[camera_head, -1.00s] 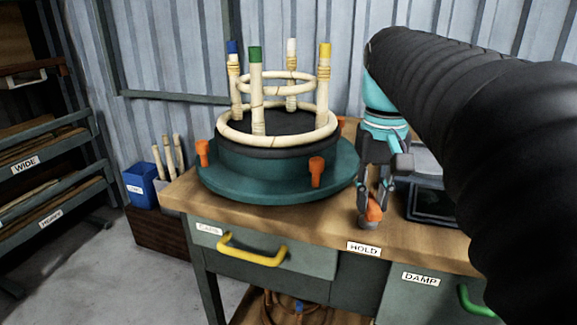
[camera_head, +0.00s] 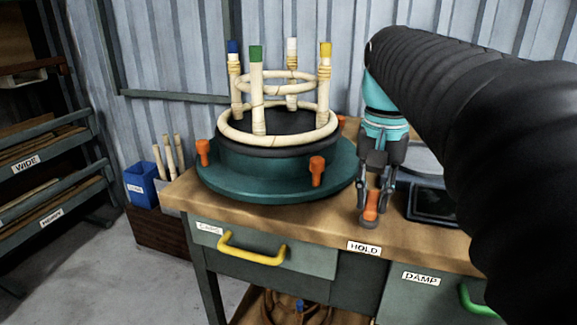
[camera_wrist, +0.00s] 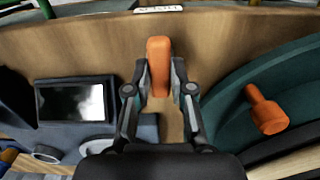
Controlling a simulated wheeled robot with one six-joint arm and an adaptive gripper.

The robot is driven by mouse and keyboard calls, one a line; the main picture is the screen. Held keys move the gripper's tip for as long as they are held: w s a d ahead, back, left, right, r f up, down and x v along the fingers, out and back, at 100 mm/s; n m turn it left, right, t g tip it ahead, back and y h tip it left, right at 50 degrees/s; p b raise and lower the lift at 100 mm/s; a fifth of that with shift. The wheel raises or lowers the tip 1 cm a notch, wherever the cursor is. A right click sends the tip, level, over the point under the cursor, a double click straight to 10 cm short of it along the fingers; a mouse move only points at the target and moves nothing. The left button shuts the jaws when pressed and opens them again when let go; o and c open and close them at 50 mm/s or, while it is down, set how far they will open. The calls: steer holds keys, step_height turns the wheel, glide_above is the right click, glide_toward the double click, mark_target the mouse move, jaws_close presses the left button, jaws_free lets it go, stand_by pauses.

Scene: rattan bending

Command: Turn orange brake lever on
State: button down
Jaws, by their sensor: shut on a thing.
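The orange brake lever (camera_head: 371,206) stands at the front edge of the bench, above the HOLD label. My gripper (camera_head: 371,208) points down at it, with one finger on each side. In the wrist view the orange lever (camera_wrist: 158,62) lies between the two fingertips of my gripper (camera_wrist: 159,80), which are shut on it. The lever's lower part and mount are mostly hidden by the fingers.
A teal turntable (camera_head: 225,186) with orange clamps (camera_head: 317,172) and a rattan frame (camera_head: 258,95) stands close to the left of my gripper. A dark screen (camera_head: 432,203) sits to the right. Drawers with yellow (camera_head: 252,250) and green handles are below.

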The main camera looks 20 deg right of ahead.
mark_target(372, 200)
steer(key=c, duration=1)
jaws_free()
step_height(372, 200, up, 12)
